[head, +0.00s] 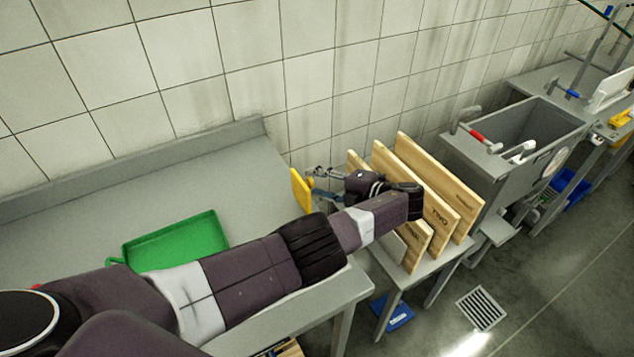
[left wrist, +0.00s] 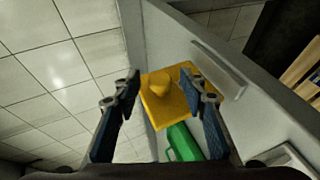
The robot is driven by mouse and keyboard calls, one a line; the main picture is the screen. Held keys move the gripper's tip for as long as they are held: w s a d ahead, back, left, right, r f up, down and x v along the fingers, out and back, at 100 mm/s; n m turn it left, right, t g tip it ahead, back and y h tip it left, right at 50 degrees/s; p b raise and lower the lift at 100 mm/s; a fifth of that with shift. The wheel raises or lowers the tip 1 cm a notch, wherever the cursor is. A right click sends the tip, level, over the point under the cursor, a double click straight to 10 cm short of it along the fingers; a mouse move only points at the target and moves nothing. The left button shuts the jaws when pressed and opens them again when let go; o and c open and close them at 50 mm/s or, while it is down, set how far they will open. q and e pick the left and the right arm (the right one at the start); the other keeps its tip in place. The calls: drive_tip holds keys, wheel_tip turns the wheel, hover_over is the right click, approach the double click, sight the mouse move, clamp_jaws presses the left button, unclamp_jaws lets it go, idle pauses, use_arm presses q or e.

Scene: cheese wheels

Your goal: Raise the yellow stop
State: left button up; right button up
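The yellow stop (head: 301,191) is a flat yellow plate standing upright at the right end of the grey table. In the left wrist view the yellow stop (left wrist: 165,98) shows a round knob facing me. My left gripper (head: 314,183) points left at the stop's right side. In the left wrist view the left gripper (left wrist: 160,80) is open, with one finger on each side of the knob. The right-hand finger overlaps the plate's edge; I cannot tell whether it touches. My right gripper is not in view.
A green tray (head: 176,243) lies on the grey table (head: 245,180). Several wooden boards (head: 436,185) stand in a rack right beside my left forearm. A grey sink unit (head: 520,135) stands further right. The tiled wall (head: 190,80) runs behind.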

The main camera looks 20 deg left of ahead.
use_arm(q)
drive_tip(key=v, duration=0.7)
idle(0.3)
